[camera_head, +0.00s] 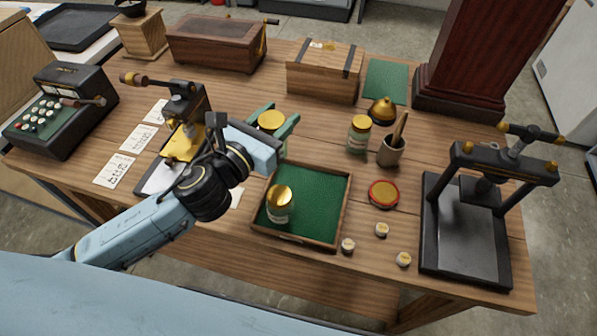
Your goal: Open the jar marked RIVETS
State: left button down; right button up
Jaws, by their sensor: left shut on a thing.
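My left gripper (279,122) reaches in from the left and is shut on a gold-lidded jar (270,121) at the middle of the table. The gripper hides most of this jar's body, and no label on it can be read. A second gold-lidded glass jar (280,209) stands upright in the green-lined wooden tray (340,205). A third (358,136) stands on the table right of the gripper. Their labels are too small to read, so I cannot tell which is marked RIVETS. My right gripper is not in view.
A wooden cup (391,152) with a tool, a brass bell (381,110) and a red-rimmed round tin (383,194) stand to the right. Several small pots (382,229) lie near the front. A black press (466,225) stands at right, a wooden box (324,75) behind.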

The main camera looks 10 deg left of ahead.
pick_arm(q)
jog(key=d+f+m+g+h, duration=0.1)
jog(key=f+m+h, duration=0.1)
jog(key=f, duration=0.1)
jog(key=w+f+m+g+h+b, duration=0.1)
jog(key=f+m+g+h, duration=0.1)
jog(key=f+h, duration=0.1)
jog(key=w+d+f+m+g+h+b, duration=0.1)
jog(key=f+m+g+h, duration=0.1)
jog(key=f, duration=0.3)
jog(key=shift+w+d+f+h, duration=0.1)
jog(key=shift+d+f+h, duration=0.1)
jog(key=shift+d+h, duration=0.25)
jog(key=shift+a, duration=0.1)
jog(key=shift+f+b, duration=0.3)
jog(key=c, duration=0.8)
grip_release()
jog(key=shift+r, duration=0.1)
jog(key=shift+r, duration=0.1)
